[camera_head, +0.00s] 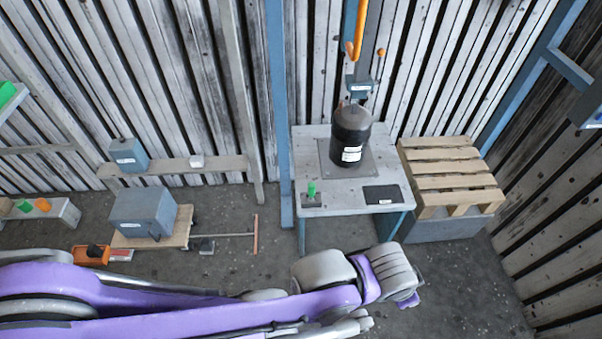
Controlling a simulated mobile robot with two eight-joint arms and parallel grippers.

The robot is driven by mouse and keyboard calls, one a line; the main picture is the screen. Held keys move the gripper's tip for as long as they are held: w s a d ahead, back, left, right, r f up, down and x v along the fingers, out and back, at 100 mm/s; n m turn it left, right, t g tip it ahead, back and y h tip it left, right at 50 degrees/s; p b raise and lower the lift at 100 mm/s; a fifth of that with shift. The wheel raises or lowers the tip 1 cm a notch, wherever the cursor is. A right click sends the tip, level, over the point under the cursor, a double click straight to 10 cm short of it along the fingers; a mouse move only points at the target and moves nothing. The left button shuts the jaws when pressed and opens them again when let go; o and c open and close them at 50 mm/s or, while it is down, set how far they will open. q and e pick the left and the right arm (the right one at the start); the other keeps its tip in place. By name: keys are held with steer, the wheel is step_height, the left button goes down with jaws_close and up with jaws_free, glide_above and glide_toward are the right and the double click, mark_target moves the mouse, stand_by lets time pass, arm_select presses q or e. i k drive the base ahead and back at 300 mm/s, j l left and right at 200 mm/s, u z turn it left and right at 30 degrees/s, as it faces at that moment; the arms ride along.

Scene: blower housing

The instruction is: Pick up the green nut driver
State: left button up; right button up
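A small green upright handle, which looks like the green nut driver (311,189), stands in a dark grey holder (312,201) at the front left of the worktable (345,203). Its lower part is hidden in the holder. My purple and grey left arm comes in from the left across the bottom of the view and ends in front of the table, apart from the driver. No gripper fingers can be made out on it. My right gripper is not in view.
A black cylindrical housing (350,138) stands on the table under an orange hook (355,45). A dark mat (383,195) lies at the table's front right. Wooden pallets (450,170) stand right. A grey box (143,213) sits on a dolly at left. Floor at lower right is clear.

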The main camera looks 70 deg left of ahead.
mark_target(311, 186)
steer(key=j+u, duration=0.1)
steer(key=u, duration=1.65)
steer(key=i+j+u, duration=0.1)
steer(key=i, duration=0.25)
steer(key=i+j+u, duration=0.15)
steer(key=i+j, duration=0.15)
steer(key=i+j+u, duration=0.1)
steer(key=i, duration=0.35)
